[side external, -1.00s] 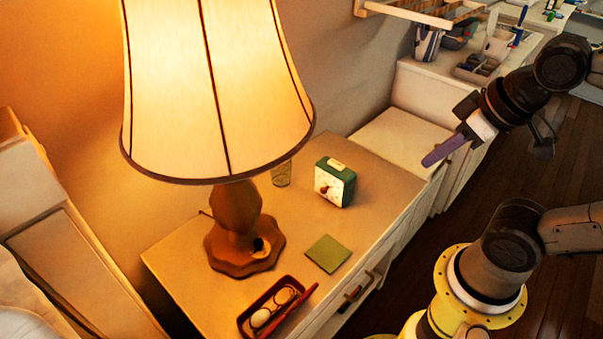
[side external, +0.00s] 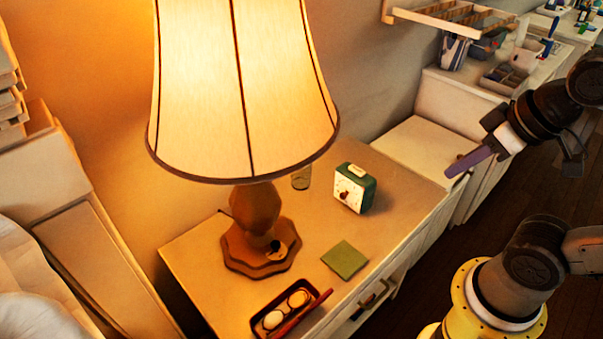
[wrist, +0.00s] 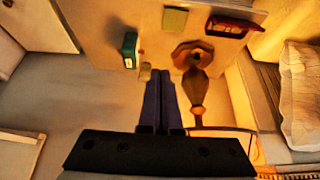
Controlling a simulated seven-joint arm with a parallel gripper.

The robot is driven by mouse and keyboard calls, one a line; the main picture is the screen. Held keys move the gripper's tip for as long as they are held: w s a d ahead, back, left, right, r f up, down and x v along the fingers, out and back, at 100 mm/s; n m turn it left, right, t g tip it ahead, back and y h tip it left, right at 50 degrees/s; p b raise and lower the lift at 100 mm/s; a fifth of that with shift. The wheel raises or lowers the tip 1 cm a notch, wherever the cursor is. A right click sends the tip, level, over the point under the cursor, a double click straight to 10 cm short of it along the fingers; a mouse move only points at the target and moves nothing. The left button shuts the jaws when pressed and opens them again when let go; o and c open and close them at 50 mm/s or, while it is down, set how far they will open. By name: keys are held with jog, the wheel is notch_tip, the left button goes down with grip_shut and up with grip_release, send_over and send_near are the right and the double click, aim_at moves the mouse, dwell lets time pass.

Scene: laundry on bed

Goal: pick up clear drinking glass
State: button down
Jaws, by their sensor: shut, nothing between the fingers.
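The clear drinking glass (side external: 301,179) stands on the nightstand (side external: 205,262), with its upper part hidden by the lampshade in the side view. In the wrist view the glass (wrist: 145,72) shows just left of my fingertips, small and blurred. My gripper (side external: 452,172) has long purple fingers, shut with nothing between them. In the side view it is up in the air to the right of the nightstand, apart from the glass. In the wrist view the fingers of my gripper (wrist: 160,83) lie side by side and point toward the nightstand.
A large lit lamp (side external: 255,220) stands close to the glass. A green clock (side external: 355,188) is to the glass's right. Some tabletop between the clock and the lamp is bare.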

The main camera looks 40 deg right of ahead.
grip_release()
dwell(0.5)
